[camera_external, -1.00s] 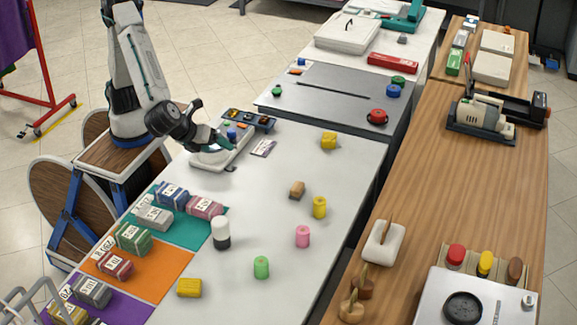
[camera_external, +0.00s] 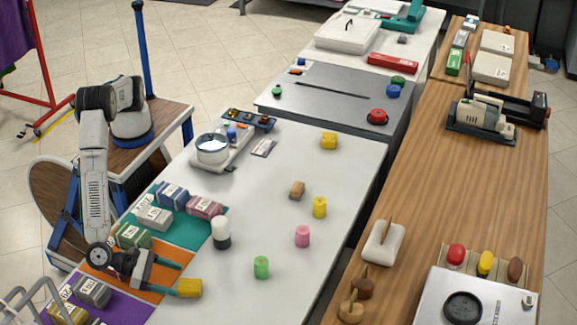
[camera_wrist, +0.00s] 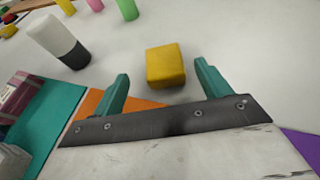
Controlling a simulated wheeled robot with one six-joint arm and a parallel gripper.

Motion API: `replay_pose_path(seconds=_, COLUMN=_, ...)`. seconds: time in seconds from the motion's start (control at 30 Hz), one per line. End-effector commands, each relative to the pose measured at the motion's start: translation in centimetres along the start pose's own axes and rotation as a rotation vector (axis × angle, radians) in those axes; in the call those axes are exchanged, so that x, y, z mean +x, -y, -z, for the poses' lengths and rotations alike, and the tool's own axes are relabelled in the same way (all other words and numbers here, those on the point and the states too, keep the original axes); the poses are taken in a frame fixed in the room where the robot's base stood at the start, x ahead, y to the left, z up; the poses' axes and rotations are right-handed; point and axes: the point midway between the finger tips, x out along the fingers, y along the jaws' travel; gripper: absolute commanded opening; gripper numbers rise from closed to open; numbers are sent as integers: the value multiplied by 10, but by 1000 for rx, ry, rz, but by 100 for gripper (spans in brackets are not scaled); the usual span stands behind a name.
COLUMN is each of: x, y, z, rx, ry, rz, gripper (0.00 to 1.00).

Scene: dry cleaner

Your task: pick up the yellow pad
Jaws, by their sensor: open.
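A yellow pad (camera_external: 190,287), small and block-shaped, lies on the white table just right of the orange mat. In the wrist view the yellow pad (camera_wrist: 165,66) is near the middle, just ahead of and between the fingertips. My gripper (camera_external: 179,276) is low over the table's front left, its teal fingers spread and pointing right at the pad. In the wrist view my gripper (camera_wrist: 163,70) is open and empty, with a gap on each side of the pad.
A white-and-black bottle (camera_external: 221,233) stands behind the pad, and a green cylinder (camera_external: 261,267) stands to its right. Several labelled bundles lie on the teal (camera_external: 170,235), orange (camera_external: 172,277) and purple mats. The table between the pad and the green cylinder is clear.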

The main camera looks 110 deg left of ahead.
Motion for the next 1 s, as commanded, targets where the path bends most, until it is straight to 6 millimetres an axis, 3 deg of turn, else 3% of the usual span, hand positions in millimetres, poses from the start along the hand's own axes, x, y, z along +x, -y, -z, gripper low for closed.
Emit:
replay_pose_path(seconds=0.4, x=51, y=4, z=2, rx=-1, ry=-3, rz=-1, gripper=76)
replay_pose_path(seconds=0.63, x=53, y=5, z=2, rx=-1, ry=-3, rz=1, gripper=76)
replay_pose_path(seconds=0.67, x=53, y=5, z=2, rx=-1, ry=-3, rz=1, gripper=71)
replay_pose_path(seconds=0.8, x=53, y=4, z=2, rx=-1, ry=-3, rz=0, gripper=32)
replay_pose_path(seconds=1.0, x=53, y=4, z=1, rx=-2, ry=-3, rz=0, gripper=29)
